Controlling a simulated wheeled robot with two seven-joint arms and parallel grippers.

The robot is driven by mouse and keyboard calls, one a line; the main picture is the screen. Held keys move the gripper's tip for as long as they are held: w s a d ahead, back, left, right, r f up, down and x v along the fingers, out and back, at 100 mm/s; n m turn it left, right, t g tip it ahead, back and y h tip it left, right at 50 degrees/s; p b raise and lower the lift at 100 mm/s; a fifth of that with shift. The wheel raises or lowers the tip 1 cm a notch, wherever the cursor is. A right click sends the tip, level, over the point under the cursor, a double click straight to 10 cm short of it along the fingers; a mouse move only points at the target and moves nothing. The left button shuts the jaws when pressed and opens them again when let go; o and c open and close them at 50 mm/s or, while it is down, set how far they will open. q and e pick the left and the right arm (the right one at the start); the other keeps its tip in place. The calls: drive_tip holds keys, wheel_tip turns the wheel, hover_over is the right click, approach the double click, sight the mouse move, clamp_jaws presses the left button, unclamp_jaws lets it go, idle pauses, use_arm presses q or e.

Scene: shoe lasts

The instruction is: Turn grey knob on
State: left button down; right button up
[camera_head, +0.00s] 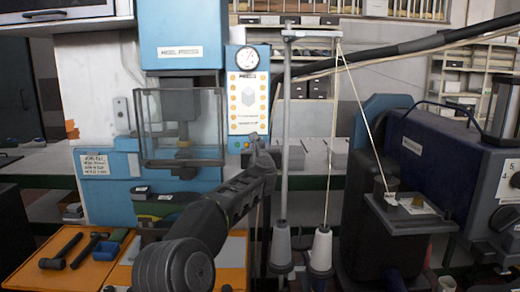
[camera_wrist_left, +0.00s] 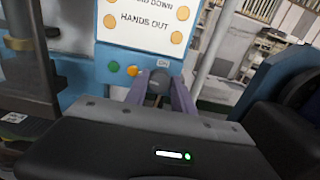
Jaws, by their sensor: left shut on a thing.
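The grey knob (camera_wrist_left: 156,88) sits at the bottom of the white and blue control panel (camera_head: 248,85), below a small label reading ON. In the left wrist view, the two fingers of my left gripper (camera_wrist_left: 158,95) are on either side of the knob and closed on it. In the head view, my left gripper (camera_head: 257,148) reaches the panel's lower edge and mostly hides the knob. My right gripper is not in view.
A clear guard (camera_head: 180,125) on the blue heel press (camera_head: 180,30) stands left of the panel. A thin metal post (camera_head: 284,120) and thread cones (camera_head: 320,250) are close on the right. Tools lie on an orange mat (camera_head: 85,270) at lower left.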

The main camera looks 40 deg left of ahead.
use_arm(q)
drive_tip(key=shift+m, duration=0.5)
drive_tip(key=m+p, duration=0.1)
drive_tip(key=m, duration=0.2)
drive_tip(key=shift+d+m, duration=0.1)
drive_tip(key=shift+m, duration=0.2)
drive_tip(key=m+p, duration=0.1)
drive_tip(key=m, duration=0.3)
drive_tip(key=shift+w+m, duration=0.1)
drive_tip(key=shift+m, duration=0.2)
drive_tip(key=m+p, duration=0.1)
drive_tip(key=m, duration=0.3)
drive_tip(key=shift+p, duration=0.3)
drive_tip(key=m+p, duration=0.1)
drive_tip(key=m, duration=0.3)
drive_tip(key=shift+d+f+m, duration=0.1)
drive_tip(key=shift+f+m, duration=0.05)
drive_tip(key=shift+m, duration=0.15)
drive_tip(key=c, duration=1.3)
unclamp_jaws()
drive_tip(key=shift+c, duration=0.2)
